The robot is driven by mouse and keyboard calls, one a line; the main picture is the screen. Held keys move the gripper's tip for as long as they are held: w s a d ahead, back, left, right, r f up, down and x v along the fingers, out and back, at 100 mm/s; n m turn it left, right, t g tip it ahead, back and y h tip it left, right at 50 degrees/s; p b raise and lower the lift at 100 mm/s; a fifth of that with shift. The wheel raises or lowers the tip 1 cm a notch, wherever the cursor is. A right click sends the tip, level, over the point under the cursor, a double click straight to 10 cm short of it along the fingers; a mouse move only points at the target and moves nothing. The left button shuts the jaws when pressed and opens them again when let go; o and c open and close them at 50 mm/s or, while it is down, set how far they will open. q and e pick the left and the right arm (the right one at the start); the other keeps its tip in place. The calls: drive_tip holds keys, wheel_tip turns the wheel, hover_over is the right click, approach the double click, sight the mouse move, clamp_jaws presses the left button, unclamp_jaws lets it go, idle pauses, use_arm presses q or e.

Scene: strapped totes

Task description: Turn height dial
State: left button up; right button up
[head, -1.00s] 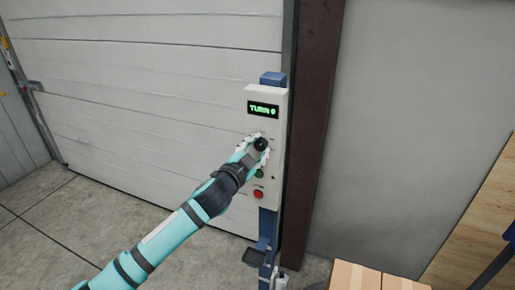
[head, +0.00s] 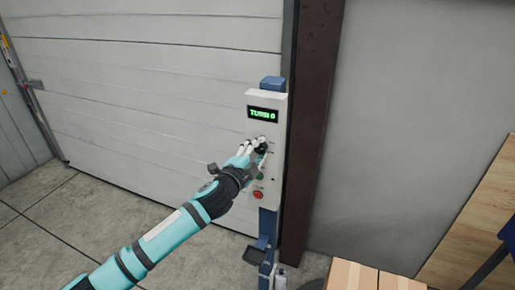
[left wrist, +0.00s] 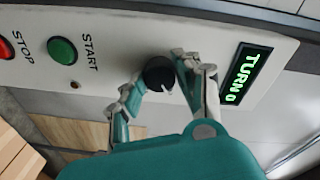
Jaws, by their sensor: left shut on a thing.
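The black height dial (left wrist: 159,73) sits on the white control panel (head: 280,190), between the green START button (left wrist: 62,50) and the display (left wrist: 247,76). The display (head: 263,114) glows green and reads "TURN 0". My left gripper (left wrist: 157,85) is shut on the dial, with one finger on each side of it in the left wrist view. In the head view my left gripper (head: 257,146) covers most of the dial. My right gripper is in neither view.
A red STOP button (head: 258,195) is low on the panel, which stands on a blue post (head: 267,225). A white sectional door (head: 150,80) is behind it and a dark brown column (head: 313,120) to its right. Wooden boxes (head: 352,276) stand at the lower right.

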use_arm(q)
drive_tip(key=shift+m, duration=0.3)
drive_tip(key=o, duration=1.1)
drive_tip(key=shift+o, duration=0.2)
drive_tip(key=v, duration=1.2)
